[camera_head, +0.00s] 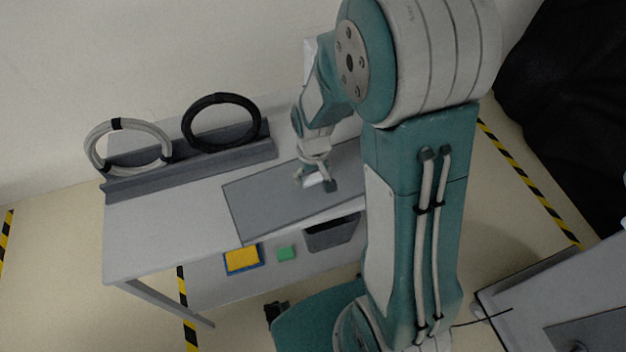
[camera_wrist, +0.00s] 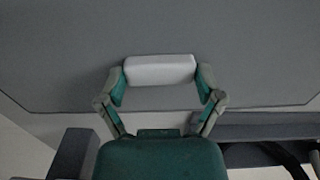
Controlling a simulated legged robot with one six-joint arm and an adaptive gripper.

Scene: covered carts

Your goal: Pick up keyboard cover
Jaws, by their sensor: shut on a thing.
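The keyboard cover looks like a flat dark grey panel (camera_head: 262,205) on the table, with a light handle block. In the wrist view the panel (camera_wrist: 160,30) fills the upper part, and the white handle (camera_wrist: 160,69) sits between my fingers. My gripper (camera_wrist: 160,82) is shut on the handle, one finger at each end. In the head view my gripper (camera_head: 317,184) is over the panel's middle. My arm hides the panel's right part. I cannot tell whether the panel is lifted off the table.
A grey table (camera_head: 150,235) carries a rack (camera_head: 190,163) at its back edge with a white cable ring (camera_head: 92,160) and a black ring (camera_head: 188,140). A yellow-and-blue item (camera_head: 242,259), a green block (camera_head: 287,253) and a grey bin (camera_head: 332,235) are on the lower shelf. A grey cart (camera_head: 590,300) stands at right.

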